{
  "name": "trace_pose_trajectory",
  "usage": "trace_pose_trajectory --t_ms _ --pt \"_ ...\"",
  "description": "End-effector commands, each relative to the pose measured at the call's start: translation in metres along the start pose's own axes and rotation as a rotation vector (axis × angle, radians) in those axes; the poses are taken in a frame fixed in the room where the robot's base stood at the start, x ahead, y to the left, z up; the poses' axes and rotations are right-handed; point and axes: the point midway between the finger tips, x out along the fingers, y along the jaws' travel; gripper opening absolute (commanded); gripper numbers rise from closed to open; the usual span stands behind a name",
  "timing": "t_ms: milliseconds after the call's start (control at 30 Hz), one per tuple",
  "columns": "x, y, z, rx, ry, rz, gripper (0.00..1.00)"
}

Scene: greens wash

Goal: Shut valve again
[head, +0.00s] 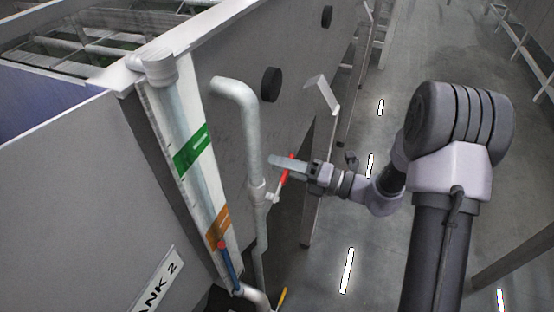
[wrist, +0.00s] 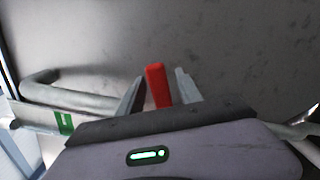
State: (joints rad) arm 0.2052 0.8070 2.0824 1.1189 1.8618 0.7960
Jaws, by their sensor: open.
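The valve's red lever (head: 283,178) slants up and to the right from its body on the grey vertical pipe (head: 254,140) beside the tank wall. My gripper (head: 277,162) reaches in from the right, with its fingers at the lever's upper part. In the wrist view the red lever (wrist: 157,86) stands between the two spread fingers of my gripper (wrist: 159,78), with a visible gap on each side. The gripper is open and the lever is not clamped. The fingers hide part of the lever in the head view.
A sight tube with a green band (head: 191,150) and an orange band (head: 217,228) stands left of the pipe. A blue lever (head: 230,268) and a yellow lever (head: 282,298) are lower down. Black round knobs (head: 271,84) stick out of the tank wall. The floor aisle at right is open.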

Motion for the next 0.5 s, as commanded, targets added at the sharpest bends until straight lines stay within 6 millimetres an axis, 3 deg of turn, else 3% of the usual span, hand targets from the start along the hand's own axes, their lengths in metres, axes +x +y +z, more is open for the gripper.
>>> trace_pose_trajectory --t_ms 133,367,400,500 --pt "0.011 0.0001 -0.0005 0.0 0.001 0.0 0.42" --pt "0.0122 -0.0004 -0.0006 0.0 0.001 -0.001 0.42" --pt "0.0121 -0.0003 -0.0006 -0.001 0.001 -0.001 0.4" --pt "0.012 -0.0003 -0.0006 -0.001 0.001 0.0 0.2"
